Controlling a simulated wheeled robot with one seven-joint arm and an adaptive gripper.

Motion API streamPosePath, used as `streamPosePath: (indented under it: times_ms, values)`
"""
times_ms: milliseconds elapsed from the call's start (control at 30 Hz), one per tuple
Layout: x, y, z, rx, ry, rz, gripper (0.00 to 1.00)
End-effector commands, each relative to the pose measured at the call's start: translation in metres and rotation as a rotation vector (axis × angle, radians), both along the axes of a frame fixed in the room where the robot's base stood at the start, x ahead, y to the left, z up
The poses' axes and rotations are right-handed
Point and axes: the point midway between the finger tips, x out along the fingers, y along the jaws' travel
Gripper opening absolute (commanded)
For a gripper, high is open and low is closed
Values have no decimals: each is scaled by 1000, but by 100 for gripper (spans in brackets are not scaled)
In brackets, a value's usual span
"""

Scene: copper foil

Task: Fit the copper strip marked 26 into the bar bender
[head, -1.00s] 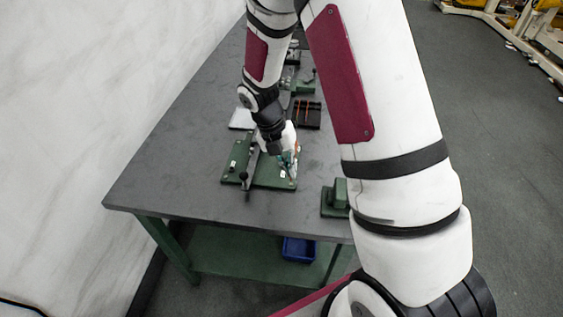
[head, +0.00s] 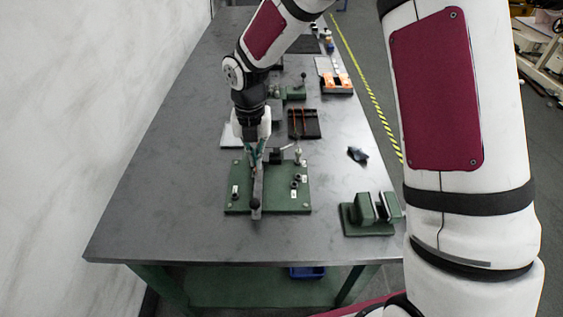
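The device that looks like the bar bender is a green base plate (head: 232,203) with pins, white labels and a grey lever bar (head: 257,195) pointing toward the near side. My gripper (head: 257,162) points down over the back left half of the plate, at the far end of the lever bar. Its fingers are small here, and I cannot tell whether they are open or shut, or whether they hold anything. Thin copper-coloured strips lie in a black tray (head: 313,131) behind the plate. No number 26 is readable, and I cannot make out a strip in the bender.
A green vise-like block (head: 368,228) stands to the right, near the table's front edge. A small dark object (head: 357,154) lies behind it. Another green device (head: 290,92) and an orange-and-black holder (head: 337,86) stand farther back. The table (head: 160,215) is clear at the left.

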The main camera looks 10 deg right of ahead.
Motion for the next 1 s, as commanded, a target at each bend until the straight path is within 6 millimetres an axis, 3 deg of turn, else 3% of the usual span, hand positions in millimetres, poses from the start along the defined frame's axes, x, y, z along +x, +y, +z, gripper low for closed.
streamPosePath:
  times_ms: [267, 700, 1000]
  values:
    - [2, 8, -6, 9, -4, 15, 0]
    - [2, 7, -42, 8, -4, 13, 0]
    - [1, 7, -45, 9, -4, 13, 0]
